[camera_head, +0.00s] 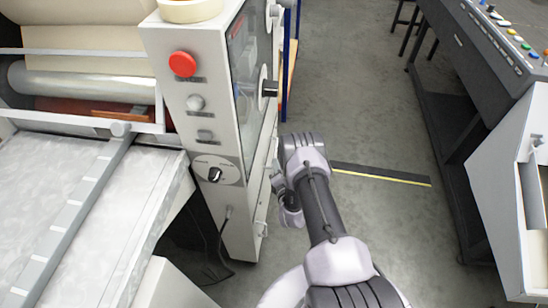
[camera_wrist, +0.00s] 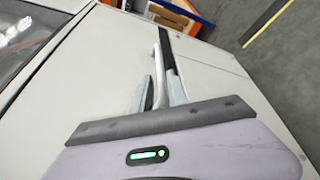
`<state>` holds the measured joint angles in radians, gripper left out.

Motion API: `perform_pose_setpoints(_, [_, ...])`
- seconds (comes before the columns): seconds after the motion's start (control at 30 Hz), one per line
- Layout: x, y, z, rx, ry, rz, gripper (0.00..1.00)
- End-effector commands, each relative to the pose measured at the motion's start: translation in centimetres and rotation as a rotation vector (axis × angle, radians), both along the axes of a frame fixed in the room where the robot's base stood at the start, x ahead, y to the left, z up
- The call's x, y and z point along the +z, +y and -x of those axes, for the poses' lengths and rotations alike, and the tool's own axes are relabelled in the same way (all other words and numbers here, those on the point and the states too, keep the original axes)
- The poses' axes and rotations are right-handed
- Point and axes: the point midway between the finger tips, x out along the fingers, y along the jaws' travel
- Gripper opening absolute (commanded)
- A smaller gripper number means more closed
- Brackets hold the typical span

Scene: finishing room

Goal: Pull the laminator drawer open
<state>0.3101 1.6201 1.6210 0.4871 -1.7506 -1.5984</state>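The laminator (camera_head: 235,215) stands at the left in the head view, with a red button and knobs on its light grey end cabinet. My arm reaches to the cabinet's right side, where the drawer front is hidden from the head view. In the wrist view a light grey flat panel (camera_wrist: 220,85) of the laminator fills the middle. A pale bar handle (camera_wrist: 157,72) stands out from it. My gripper (camera_wrist: 161,82) has one finger on each side of this bar. The gap is narrow, and I cannot tell whether the fingers press on it.
A dark console (camera_head: 450,110) with coloured buttons and a white cabinet (camera_head: 510,190) stand at the right. Grey floor (camera_head: 350,110) with a yellow-edged dark strip (camera_head: 380,174) lies clear between. A cable (camera_head: 222,245) hangs below the laminator's end cabinet.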

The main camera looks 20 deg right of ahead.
Motion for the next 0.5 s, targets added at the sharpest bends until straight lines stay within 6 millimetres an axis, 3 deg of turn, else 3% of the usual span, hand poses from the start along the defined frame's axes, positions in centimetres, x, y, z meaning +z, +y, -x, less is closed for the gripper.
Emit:
perform_pose_setpoints(0.3, [-1.6,-1.5,-5.7,0.0,-0.002,0.0,0.2])
perform_pose_setpoints(0.5, [-1.7,-1.9,-7.3,0.001,0.0,0.0,0.2])
